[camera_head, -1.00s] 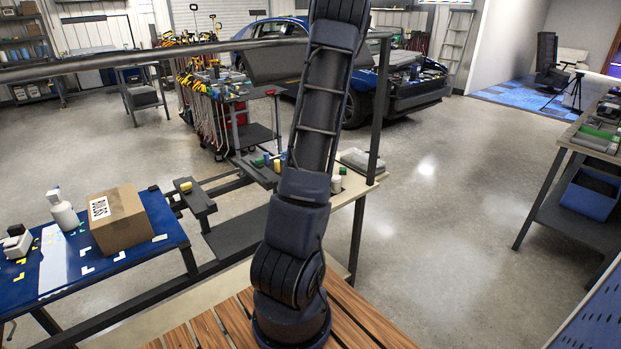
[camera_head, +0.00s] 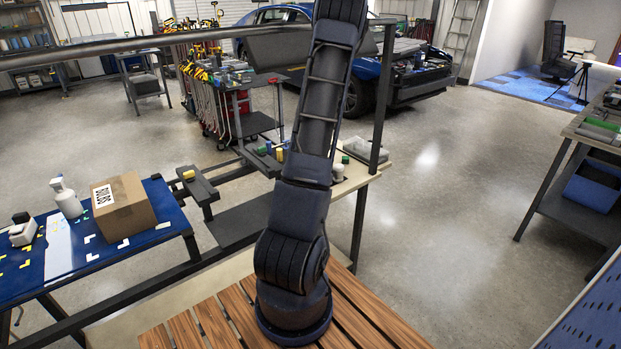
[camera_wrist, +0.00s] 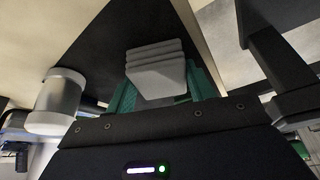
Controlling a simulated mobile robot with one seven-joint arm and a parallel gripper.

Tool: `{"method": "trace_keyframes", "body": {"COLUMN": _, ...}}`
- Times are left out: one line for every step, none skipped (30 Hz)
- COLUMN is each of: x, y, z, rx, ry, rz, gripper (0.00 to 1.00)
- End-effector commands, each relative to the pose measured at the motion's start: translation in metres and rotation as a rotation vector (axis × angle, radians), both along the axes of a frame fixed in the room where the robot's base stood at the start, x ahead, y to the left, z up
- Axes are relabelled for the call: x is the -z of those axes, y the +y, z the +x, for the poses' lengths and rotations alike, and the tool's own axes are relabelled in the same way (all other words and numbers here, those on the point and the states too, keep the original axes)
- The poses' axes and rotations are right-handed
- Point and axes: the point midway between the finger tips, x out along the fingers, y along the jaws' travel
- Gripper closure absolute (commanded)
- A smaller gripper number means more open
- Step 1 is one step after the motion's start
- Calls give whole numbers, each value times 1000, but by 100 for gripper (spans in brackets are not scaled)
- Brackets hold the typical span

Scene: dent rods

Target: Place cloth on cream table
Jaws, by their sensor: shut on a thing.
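In the wrist view, my gripper (camera_wrist: 162,88) is shut on a grey folded cloth (camera_wrist: 156,70). Its green fingers lie on either side of the cloth. The cream table (camera_head: 357,183) stands behind my arm in the head view, and a pale cream surface (camera_wrist: 35,45) shows in the wrist view. A dark flat area lies behind the cloth in the wrist view; I cannot tell whether the cloth touches it. My gripper is hidden behind my arm in the head view.
A white jar (camera_wrist: 57,98) is left of my gripper; dark bars (camera_wrist: 268,60) are on the right. A grey item (camera_head: 363,151) lies at the cream table's far right. A blue table (camera_head: 165,222) holds a cardboard box (camera_head: 123,207). Floor at right is open.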

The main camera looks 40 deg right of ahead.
Motion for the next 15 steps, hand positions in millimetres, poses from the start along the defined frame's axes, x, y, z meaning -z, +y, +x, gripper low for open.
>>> {"method": "trace_keyframes", "body": {"x": 1, "y": 0, "z": 0, "rx": 0, "ry": 0, "rz": 0, "gripper": 68}}
{"method": "trace_keyframes", "body": {"x": 2, "y": 0, "z": 0, "rx": 0, "ry": 0, "rz": 0, "gripper": 68}}
{"method": "trace_keyframes", "body": {"x": 1, "y": 0, "z": 0, "rx": 0, "ry": 0, "rz": 0, "gripper": 39}}
{"method": "trace_keyframes", "body": {"x": 1, "y": 0, "z": 0, "rx": 0, "ry": 0, "rz": 0, "gripper": 33}}
{"method": "trace_keyframes", "body": {"x": 1, "y": 0, "z": 0, "rx": 0, "ry": 0, "rz": 0, "gripper": 27}}
{"method": "trace_keyframes", "body": {"x": 1, "y": 0, "z": 0, "rx": 0, "ry": 0, "rz": 0, "gripper": 25}}
{"method": "trace_keyframes", "body": {"x": 1, "y": 0, "z": 0, "rx": 0, "ry": 0, "rz": 0, "gripper": 25}}
{"method": "trace_keyframes", "body": {"x": 1, "y": 0, "z": 0, "rx": 0, "ry": 0, "rz": 0, "gripper": 25}}
{"method": "trace_keyframes", "body": {"x": 1, "y": 0, "z": 0, "rx": 0, "ry": 0, "rz": 0, "gripper": 25}}
{"method": "trace_keyframes", "body": {"x": 1, "y": 0, "z": 0, "rx": 0, "ry": 0, "rz": 0, "gripper": 25}}
{"method": "trace_keyframes", "body": {"x": 1, "y": 0, "z": 0, "rx": 0, "ry": 0, "rz": 0, "gripper": 25}}
{"method": "trace_keyframes", "body": {"x": 1, "y": 0, "z": 0, "rx": 0, "ry": 0, "rz": 0, "gripper": 25}}
{"method": "trace_keyframes", "body": {"x": 1, "y": 0, "z": 0, "rx": 0, "ry": 0, "rz": 0, "gripper": 25}}
{"method": "trace_keyframes", "body": {"x": 1, "y": 0, "z": 0, "rx": 0, "ry": 0, "rz": 0, "gripper": 25}}
{"method": "trace_keyframes", "body": {"x": 0, "y": 0, "z": 0, "rx": 0, "ry": 0, "rz": 0, "gripper": 25}}
